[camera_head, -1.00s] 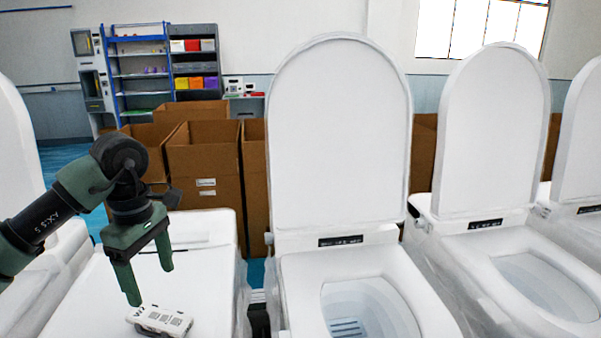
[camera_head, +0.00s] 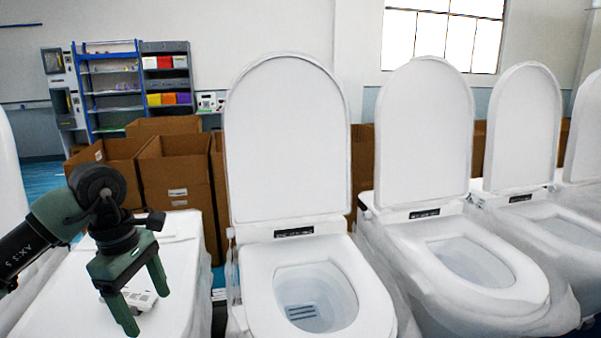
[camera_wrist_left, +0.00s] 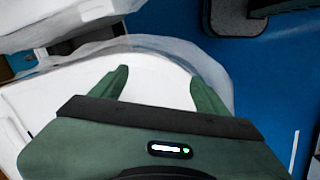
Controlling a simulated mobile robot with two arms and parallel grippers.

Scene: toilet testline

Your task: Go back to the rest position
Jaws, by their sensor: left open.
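My left gripper (camera_head: 145,302) is open and empty, its green fingers pointing down over the closed white toilet lid (camera_head: 185,262) at the lower left. A small white device with dark markings (camera_head: 140,299) lies on that lid, partly hidden behind the fingers. In the left wrist view my left gripper (camera_wrist_left: 160,90) has its two fingers spread apart with nothing between them. Below them is a white rounded surface (camera_wrist_left: 155,78) wrapped in clear plastic. My right gripper is not in view.
A toilet with its lid up (camera_head: 290,140) stands right of my left arm, with several more in a row to the right. Open cardboard boxes (camera_head: 178,180) and a blue shelf (camera_head: 110,90) stand behind. Blue floor (camera_wrist_left: 265,80) shows beside the toilet in the left wrist view.

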